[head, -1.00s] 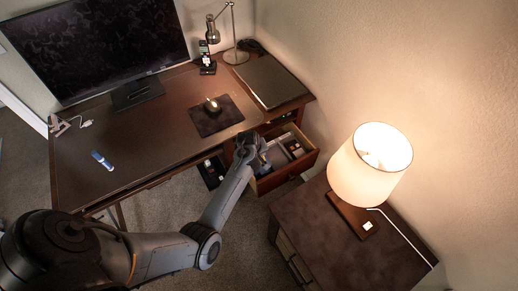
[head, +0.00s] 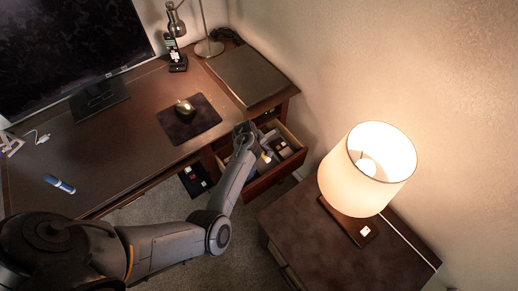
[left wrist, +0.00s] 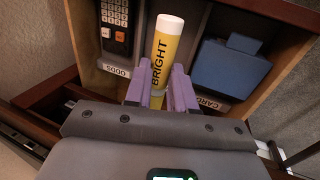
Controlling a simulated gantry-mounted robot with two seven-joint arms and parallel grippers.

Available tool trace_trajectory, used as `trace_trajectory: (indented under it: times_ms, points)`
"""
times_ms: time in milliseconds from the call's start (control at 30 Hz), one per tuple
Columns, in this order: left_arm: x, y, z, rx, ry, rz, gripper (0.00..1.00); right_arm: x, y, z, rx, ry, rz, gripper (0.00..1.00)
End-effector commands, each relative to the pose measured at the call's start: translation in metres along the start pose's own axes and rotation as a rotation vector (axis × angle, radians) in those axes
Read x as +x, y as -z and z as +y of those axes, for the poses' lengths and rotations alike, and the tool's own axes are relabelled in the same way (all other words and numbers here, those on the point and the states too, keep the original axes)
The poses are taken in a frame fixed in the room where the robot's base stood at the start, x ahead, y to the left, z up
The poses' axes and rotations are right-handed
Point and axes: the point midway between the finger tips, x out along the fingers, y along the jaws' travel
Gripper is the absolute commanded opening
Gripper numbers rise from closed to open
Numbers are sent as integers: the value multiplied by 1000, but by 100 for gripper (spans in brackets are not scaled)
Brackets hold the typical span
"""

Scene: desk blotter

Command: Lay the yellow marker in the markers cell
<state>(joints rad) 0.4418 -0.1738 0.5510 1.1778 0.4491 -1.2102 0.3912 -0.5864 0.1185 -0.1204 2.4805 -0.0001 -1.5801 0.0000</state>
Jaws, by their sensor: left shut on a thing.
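The yellow marker (left wrist: 162,52), with a white cap and the word BRIGHT, is held between the purple fingers of my left gripper (left wrist: 160,88). It points away from the wrist, over the middle of the open drawer (head: 272,176). In the head view, my left gripper (head: 256,150) is over that drawer, and a small yellow bit shows beside it. The drawer's middle cell lies behind the marker; its label is hidden, so I cannot read whether it is the markers cell. I cannot tell whether the marker touches the drawer floor. My right gripper is not in view.
The cell left of the marker is labelled ODDS and holds a black keypad device (left wrist: 117,22). The right cell, labelled CARDS, holds a blue box (left wrist: 228,68). A lamp (head: 367,168) stands on the cabinet right of the drawer.

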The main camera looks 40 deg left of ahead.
Motion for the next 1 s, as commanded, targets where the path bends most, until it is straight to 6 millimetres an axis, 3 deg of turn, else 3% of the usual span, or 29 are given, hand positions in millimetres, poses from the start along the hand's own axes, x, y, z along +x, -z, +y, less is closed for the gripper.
trace_trajectory:
  times_ms: [267, 1000]
  points:
    - [-4, 0, 1, 0, 0, -2, 0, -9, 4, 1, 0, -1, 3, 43]
    - [68, 0, -22, 1, 0, -1, 0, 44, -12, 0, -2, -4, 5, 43]
